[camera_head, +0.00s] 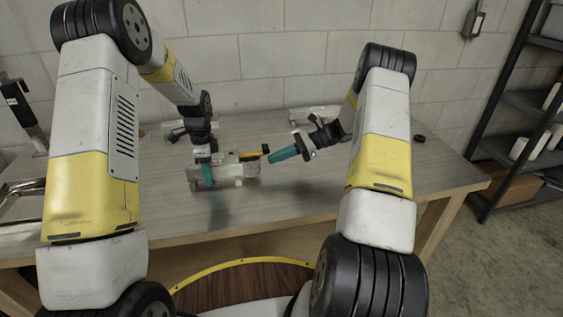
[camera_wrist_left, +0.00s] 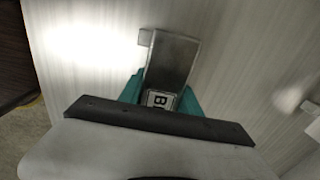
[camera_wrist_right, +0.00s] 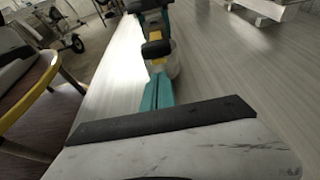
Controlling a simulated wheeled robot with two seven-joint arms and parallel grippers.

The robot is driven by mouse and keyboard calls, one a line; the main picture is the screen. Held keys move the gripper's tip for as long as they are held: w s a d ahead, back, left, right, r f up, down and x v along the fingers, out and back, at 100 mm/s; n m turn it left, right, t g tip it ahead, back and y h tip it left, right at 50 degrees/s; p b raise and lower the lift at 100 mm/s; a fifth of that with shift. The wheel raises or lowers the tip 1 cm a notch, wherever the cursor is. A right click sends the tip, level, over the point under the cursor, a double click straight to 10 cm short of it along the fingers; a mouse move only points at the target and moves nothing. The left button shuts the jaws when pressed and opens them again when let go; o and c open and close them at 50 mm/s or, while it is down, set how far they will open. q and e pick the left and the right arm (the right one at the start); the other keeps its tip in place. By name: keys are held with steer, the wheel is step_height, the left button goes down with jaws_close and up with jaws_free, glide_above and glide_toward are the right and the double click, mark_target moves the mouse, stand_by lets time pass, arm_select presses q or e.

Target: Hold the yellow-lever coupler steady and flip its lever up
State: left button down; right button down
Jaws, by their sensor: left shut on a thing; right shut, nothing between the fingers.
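The coupler (camera_head: 232,170) is a grey metal piece lying on the metal-topped table. Its yellow lever (camera_head: 252,155) has a black tip and lies roughly level, pointing right in the head view. My left gripper (camera_head: 207,178) is shut on the coupler's left part from above.
The table (camera_head: 310,190) is clear in front of and right of the coupler. Other metal pieces (camera_head: 310,113) lie at the back near the block wall, with a small black round object (camera_head: 419,138) at the right. Shelving (camera_head: 520,110) stands right of the table.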

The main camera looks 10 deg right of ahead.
mark_target(264, 147)
steer(key=shift+r, duration=0.45)
steer(key=shift+r, duration=0.15)
steer(key=shift+r+h, duration=0.25)
steer(key=shift+h, duration=0.15)
steer(key=shift+r, duration=0.1)
steer(key=a+r+h, duration=0.1)
steer(key=r+h, duration=0.2)
steer(key=a+r+h, duration=0.1)
steer(key=r+h, duration=0.2)
steer(key=a+r+h, duration=0.2)
steer(key=r+h, duration=0.1)
steer(key=shift+h, duration=0.4)
steer(key=shift+a+r+h, duration=0.75)
steer(key=shift+a+h, duration=0.3)
steer(key=shift+h, duration=0.15)
steer(key=shift+a+r, duration=0.3)
steer(key=shift+a, duration=0.3)
arm_select(q)
steer(key=shift+d, duration=0.1)
arm_select(e)
steer(key=shift+a, duration=0.1)
